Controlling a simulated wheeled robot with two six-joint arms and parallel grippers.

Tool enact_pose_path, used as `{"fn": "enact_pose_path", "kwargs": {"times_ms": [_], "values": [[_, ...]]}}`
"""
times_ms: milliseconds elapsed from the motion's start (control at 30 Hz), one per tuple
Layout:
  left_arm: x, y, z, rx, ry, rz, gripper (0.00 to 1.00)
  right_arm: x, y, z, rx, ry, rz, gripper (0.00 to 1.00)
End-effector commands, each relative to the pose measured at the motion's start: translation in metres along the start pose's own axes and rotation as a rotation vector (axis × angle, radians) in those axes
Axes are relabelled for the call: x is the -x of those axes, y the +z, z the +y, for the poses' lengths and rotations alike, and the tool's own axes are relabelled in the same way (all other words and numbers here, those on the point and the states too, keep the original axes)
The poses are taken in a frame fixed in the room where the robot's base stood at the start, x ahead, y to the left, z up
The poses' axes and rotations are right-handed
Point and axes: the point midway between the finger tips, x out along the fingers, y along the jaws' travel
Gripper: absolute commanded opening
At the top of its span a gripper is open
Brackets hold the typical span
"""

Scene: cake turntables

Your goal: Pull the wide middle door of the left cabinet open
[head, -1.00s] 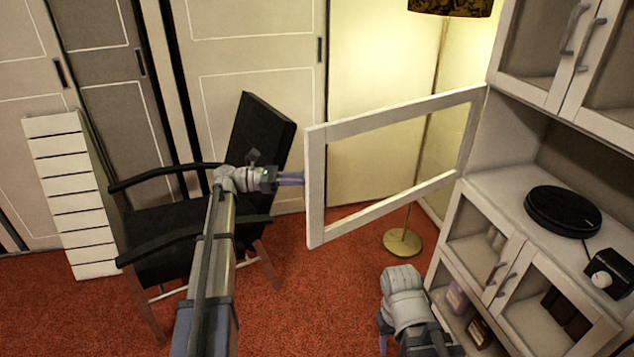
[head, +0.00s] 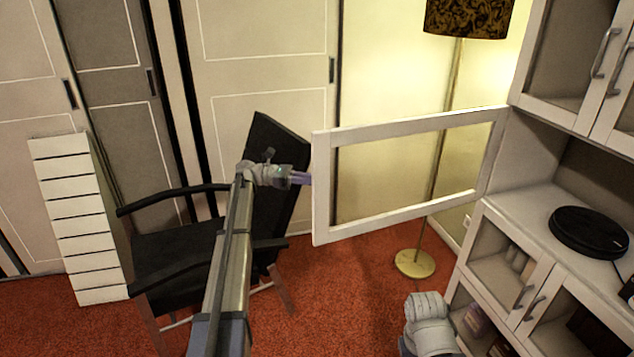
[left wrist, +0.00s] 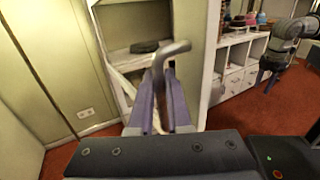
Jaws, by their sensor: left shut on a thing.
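The wide middle door (head: 322,190) of the cabinet is a white frame around a clear pane. In the head view it stands swung far out from the cabinet (head: 512,195), hinged at its right side. My left gripper (head: 304,178) is at the door's free left edge. In the left wrist view its purple fingers (left wrist: 163,108) are shut on the grey bar handle (left wrist: 172,54), whose bent end sticks out above them. Only a pale link of my right arm (head: 430,325) shows at the bottom of the head view; its fingers are not visible.
A black armchair (head: 175,250) stands beneath my left arm, close to the door's free edge. A floor lamp (head: 415,264) stands behind the door. A black turntable (head: 588,232) sits in the open middle compartment. A white drawer unit (head: 85,220) stands at left.

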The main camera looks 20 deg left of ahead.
Motion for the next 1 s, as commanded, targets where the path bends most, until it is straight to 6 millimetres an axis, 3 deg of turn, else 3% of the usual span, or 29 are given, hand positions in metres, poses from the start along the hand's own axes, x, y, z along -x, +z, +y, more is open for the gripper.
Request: {"fn": "enact_pose_path", "kwargs": {"times_ms": [200,233,467,767,1000], "values": [[0.003,-0.002,-0.002,0.002,0.001,0.007,0.00,-0.001,0.000,0.000,0.000,0.000,0.000,0.50],[0.003,-0.002,-0.002,0.002,0.001,0.007,0.19,-0.001,0.000,0.000,0.000,0.000,0.000,0.50],[0.002,-0.001,-0.001,0.001,0.001,0.004,0.45,0.000,0.000,0.000,0.000,0.000,0.000,0.50],[0.002,-0.001,0.000,0.001,0.001,0.002,0.46,0.000,0.000,0.000,0.000,0.000,0.000,0.50],[0.022,-0.001,0.001,0.001,0.003,0.002,0.46,0.000,0.000,0.000,0.000,0.000,0.000,0.50]]}}
